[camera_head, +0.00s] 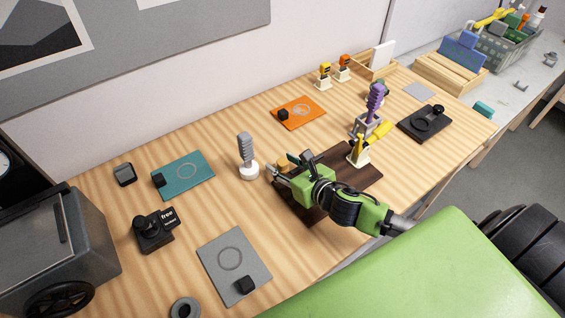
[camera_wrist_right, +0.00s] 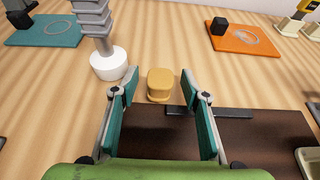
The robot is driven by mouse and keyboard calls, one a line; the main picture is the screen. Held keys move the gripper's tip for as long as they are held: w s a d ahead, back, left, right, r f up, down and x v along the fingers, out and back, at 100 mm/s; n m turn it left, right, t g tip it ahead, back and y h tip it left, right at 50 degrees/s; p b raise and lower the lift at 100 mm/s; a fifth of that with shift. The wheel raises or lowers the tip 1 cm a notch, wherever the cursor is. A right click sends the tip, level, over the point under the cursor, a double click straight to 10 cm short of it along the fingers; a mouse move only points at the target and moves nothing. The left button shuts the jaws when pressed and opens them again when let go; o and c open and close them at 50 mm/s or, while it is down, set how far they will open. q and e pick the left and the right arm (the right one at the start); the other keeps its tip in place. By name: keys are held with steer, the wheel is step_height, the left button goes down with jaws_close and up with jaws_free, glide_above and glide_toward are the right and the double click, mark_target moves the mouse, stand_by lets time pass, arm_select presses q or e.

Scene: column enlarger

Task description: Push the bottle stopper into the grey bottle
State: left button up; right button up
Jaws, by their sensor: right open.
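A tan-yellow block with rounded edges, seemingly the stopper (camera_head: 283,162), stands at the far edge of the dark brown board. It also shows in the right wrist view (camera_wrist_right: 160,84). My right gripper (camera_head: 284,165) is open, its two fingers on either side of the block with gaps between; its teal pads show in the right wrist view (camera_wrist_right: 160,80). A grey ribbed upright piece on a round white base (camera_head: 248,155) stands just left of the gripper; I cannot tell whether it is the grey bottle. My left gripper is not in view.
The dark board (camera_head: 350,165) lies under my right gripper. A yellow-handled piece (camera_head: 360,152) and a purple ribbed piece (camera_head: 376,97) stand to its right. Teal (camera_head: 190,172), orange (camera_head: 300,112) and grey (camera_head: 222,275) plates lie around.

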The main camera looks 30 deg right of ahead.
steer(key=shift+w+f, duration=0.1)
steer(key=shift+w, duration=0.05)
steer(key=c, duration=1.1)
